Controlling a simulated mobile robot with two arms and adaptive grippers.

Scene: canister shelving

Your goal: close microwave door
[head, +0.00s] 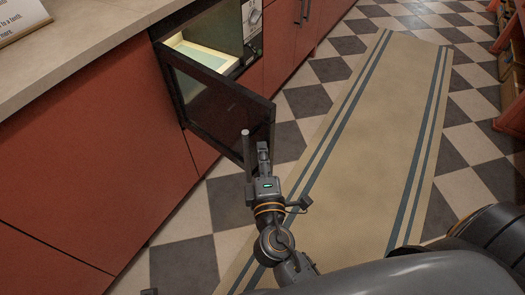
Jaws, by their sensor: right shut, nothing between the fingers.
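The microwave (205,52) is built into the red cabinets at the upper middle, and its lit inside shows. Its dark-framed glass door (218,108) stands open, swung out from the cabinet front over the floor. A grey upright rod (247,165), which looks like the door handle, stands by the door's outer end. My right gripper (263,149) is shut and empty, just right of the rod and close to the door's outer edge. I cannot tell whether it touches the door or rod.
A pale counter (85,42) tops the red cabinets on the left, with a sign (22,18) on it. A beige striped runner (375,130) lies on the checkered floor, which is open. Shelving (512,80) stands at the right edge.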

